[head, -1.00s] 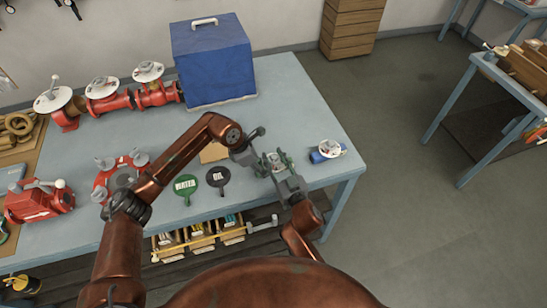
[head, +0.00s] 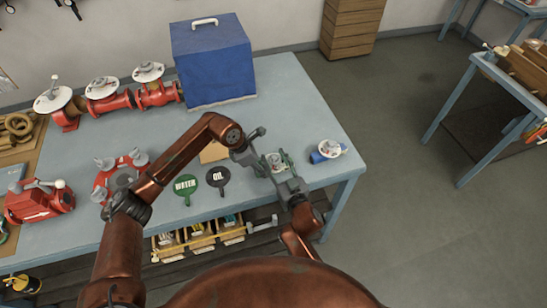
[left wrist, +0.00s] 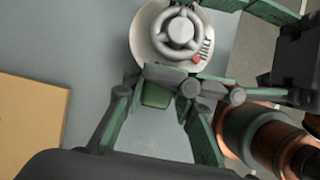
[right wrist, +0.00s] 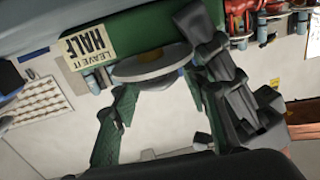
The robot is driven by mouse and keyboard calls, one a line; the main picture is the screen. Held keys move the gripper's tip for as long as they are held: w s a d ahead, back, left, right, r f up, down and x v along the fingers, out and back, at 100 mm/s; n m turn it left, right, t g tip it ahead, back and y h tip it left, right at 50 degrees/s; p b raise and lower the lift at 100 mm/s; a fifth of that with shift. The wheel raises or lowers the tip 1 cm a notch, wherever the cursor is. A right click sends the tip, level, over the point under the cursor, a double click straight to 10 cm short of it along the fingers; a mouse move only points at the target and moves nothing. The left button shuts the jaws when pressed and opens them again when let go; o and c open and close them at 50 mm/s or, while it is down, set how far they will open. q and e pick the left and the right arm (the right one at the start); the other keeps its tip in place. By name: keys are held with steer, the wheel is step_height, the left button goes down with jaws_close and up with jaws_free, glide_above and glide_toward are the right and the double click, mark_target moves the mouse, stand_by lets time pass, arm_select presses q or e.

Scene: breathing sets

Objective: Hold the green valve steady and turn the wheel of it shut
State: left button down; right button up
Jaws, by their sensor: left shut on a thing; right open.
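The green valve (left wrist: 157,95) shows in the left wrist view as a green body under a grey handwheel (left wrist: 180,33) on a pale round dial. In the head view its wheel (head: 276,160) is small and partly hidden by my grippers. My left gripper (left wrist: 165,88) is shut on the green body. My right gripper (right wrist: 160,84) is open. In its wrist view the dial's edge (right wrist: 150,70) lies between the spread fingertips, below the green body; I cannot tell whether they touch it. A tag reading "LEAVE IT HALF" (right wrist: 90,45) shows beside the green body.
A blue valve with a white dial (head: 328,150) lies close to the right of my grippers. Signs reading WATER (head: 186,185) and OIL (head: 217,177) lie left. Red valves (head: 112,100) and a blue box (head: 213,60) stand behind. The table's (head: 275,100) back right is clear.

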steer(key=v, duration=1.1)
steer(key=shift+s, duration=0.25)
steer(key=shift+w+d+n+g+y, duration=1.45)
steer(key=shift+d+n+g+y, duration=0.6)
steer(key=shift+y, duration=0.85)
steer(key=shift+n, duration=0.25)
steer(key=x, duration=1.2)
steer(key=shift+a+f, duration=0.1)
steer(key=shift+f, duration=0.2)
